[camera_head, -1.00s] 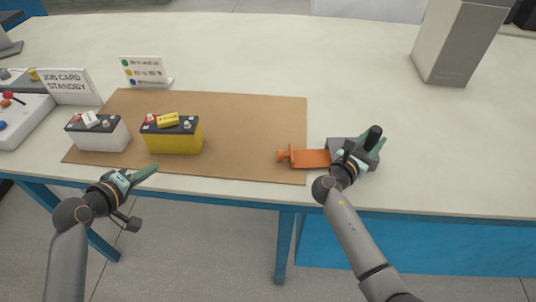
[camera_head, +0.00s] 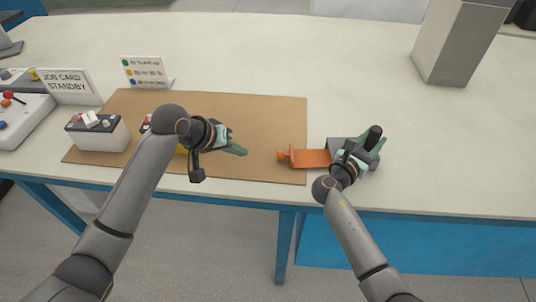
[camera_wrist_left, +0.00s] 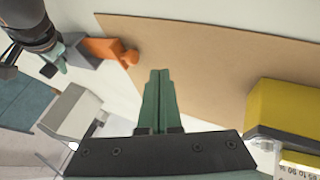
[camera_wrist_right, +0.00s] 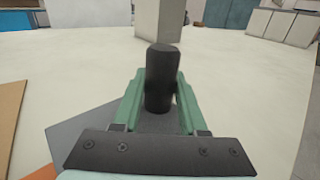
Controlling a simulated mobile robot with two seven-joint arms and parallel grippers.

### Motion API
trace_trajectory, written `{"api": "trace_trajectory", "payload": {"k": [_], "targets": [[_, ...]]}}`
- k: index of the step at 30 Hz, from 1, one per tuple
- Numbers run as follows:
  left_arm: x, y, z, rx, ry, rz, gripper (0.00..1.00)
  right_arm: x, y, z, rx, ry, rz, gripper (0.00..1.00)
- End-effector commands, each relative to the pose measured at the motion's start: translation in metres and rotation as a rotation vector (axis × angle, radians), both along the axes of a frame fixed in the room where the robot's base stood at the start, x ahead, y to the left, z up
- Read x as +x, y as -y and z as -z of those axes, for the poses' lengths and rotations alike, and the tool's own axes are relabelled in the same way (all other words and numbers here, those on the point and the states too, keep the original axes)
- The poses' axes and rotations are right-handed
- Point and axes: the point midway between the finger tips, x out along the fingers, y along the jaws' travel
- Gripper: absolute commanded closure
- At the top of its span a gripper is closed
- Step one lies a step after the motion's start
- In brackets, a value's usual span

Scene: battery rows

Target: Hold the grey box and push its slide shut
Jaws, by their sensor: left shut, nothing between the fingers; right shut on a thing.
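The grey box (camera_head: 345,144) sits on the table just right of the brown mat. Its orange slide (camera_head: 310,158) sticks out to the left, with a round knob (camera_head: 283,157) at its end over the mat's right edge. A black upright post (camera_head: 374,138) stands on the box. My right gripper (camera_head: 372,146) is shut on this post, which shows between the green fingers in the right wrist view (camera_wrist_right: 160,85). My left gripper (camera_head: 238,150) is shut and empty, left of the knob and apart from it. The left wrist view also shows the slide (camera_wrist_left: 104,50) and box (camera_wrist_left: 78,50).
The brown mat (camera_head: 260,120) holds a white battery (camera_head: 98,133) and a yellow battery (camera_wrist_left: 285,115), mostly hidden behind my left arm in the head view. Two signs (camera_head: 66,86) (camera_head: 146,72) and a tall grey block (camera_head: 455,42) stand behind. The mat between left gripper and knob is clear.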

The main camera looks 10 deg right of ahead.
Motion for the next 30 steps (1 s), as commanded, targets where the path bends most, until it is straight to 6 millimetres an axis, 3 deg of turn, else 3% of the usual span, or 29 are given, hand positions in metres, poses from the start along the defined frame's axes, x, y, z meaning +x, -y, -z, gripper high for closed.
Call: {"api": "trace_trajectory", "payload": {"k": [13,21,30], "targets": [[0.025,0.038,0.059,-0.001,-0.002,-0.001,1.00,0.000,0.000,0.000,-0.001,0.001,0.000,1.00],[0.023,0.072,0.056,-0.002,0.001,0.001,1.00,0.000,0.000,0.000,-0.001,0.001,0.000,1.00],[0.023,0.077,0.056,-0.002,0.001,-0.001,1.00,0.000,0.000,0.000,-0.001,0.001,0.000,1.00]]}}
